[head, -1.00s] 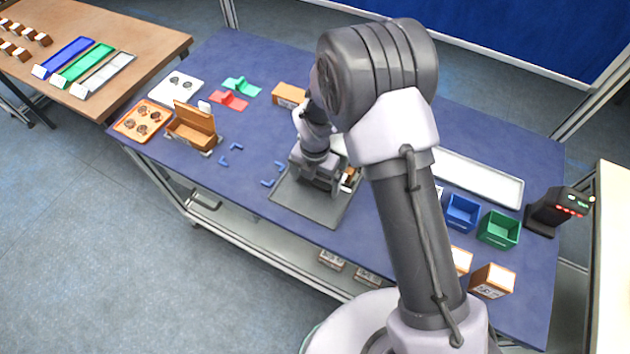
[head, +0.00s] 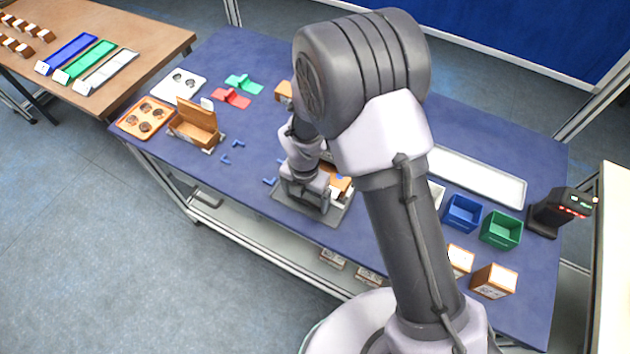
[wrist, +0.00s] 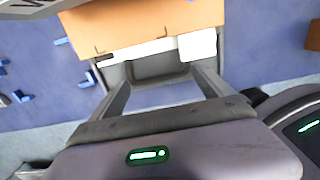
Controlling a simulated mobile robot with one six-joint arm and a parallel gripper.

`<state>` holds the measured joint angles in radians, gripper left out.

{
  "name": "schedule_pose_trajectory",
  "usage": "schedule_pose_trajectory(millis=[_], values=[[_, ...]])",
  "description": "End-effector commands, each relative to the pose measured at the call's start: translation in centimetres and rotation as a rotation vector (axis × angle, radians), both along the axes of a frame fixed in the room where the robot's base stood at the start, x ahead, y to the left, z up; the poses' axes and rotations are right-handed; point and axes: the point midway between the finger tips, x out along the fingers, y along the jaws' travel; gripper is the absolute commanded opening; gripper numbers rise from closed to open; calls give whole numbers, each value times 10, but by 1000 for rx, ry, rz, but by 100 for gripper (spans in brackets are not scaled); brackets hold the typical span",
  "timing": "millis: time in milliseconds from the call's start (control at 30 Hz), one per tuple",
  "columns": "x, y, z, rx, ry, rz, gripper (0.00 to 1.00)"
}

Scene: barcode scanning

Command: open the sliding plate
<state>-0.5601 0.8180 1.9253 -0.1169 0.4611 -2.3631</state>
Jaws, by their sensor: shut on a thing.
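The grey fixture (head: 338,217) lies on the blue table, partly hidden under my arm. The sliding plate seems to be its dark grey part (wrist: 155,66), seen between my fingers in the wrist view; its outline is not clear. My gripper (head: 312,197) is low over the front of the fixture and shut on this grey part. It also shows in the wrist view (wrist: 160,88), with a finger on each side. An orange-brown box (wrist: 150,22) with white edges lies just beyond the fingertips; it also shows right of my gripper in the head view (head: 341,184).
Small blue corner pieces (head: 226,159) lie left of the fixture. An open brown box (head: 195,128) is farther left. Blue (head: 462,214) and green (head: 500,231) bins, and a black scanner (head: 560,211), stand at right.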

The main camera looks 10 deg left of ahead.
Motion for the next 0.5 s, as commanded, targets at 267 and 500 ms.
schedule_pose_trajectory(millis=[267, 500], values=[[-43, 14, -1, -2, 2, 1, 18], [-45, 14, 0, -2, 2, -1, 18]])
